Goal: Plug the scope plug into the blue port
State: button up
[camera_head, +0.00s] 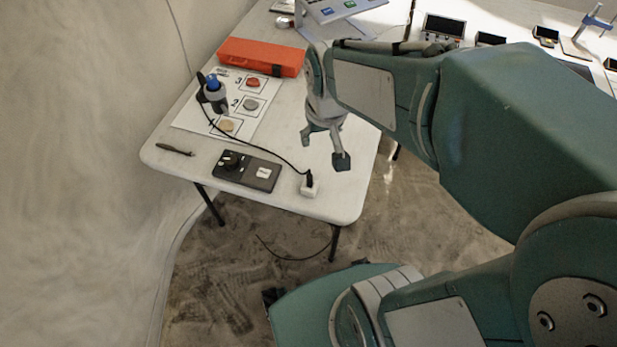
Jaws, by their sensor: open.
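My gripper (325,148) is open and empty, pointing down over the right part of the near white table (335,200). A black plug end (309,178) sits at a small white block near the table's front edge, below and left of my gripper and apart from it. Its black cable (258,143) runs back to a grey device with a blue top (212,90). I cannot tell for sure that this is the scope plug. A grey-white panel (335,10) with blue and green marks stands at the back; a blue port is too small to make out.
A black control box (246,170) with a knob and an orange case (260,57) lie on the table. A white sheet (195,118) holds red, grey and tan discs. A dark pen-like tool (175,150) lies at left. Several devices (443,27) stand on the far right table.

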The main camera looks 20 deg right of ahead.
aim_at(309, 175)
jog(key=w+f+g, duration=0.1)
jog(key=f, duration=0.6)
jog(key=w+f, duration=0.2)
jog(key=f, duration=0.5)
jog(key=w+f+g, duration=0.1)
jog(key=w+f, duration=0.1)
jog(key=f, duration=0.5)
jog(key=shift+w+a+f+g, duration=0.1)
jog(key=shift+a+f+g, duration=0.05)
jog(key=shift+f+g, duration=0.2)
grip_shut()
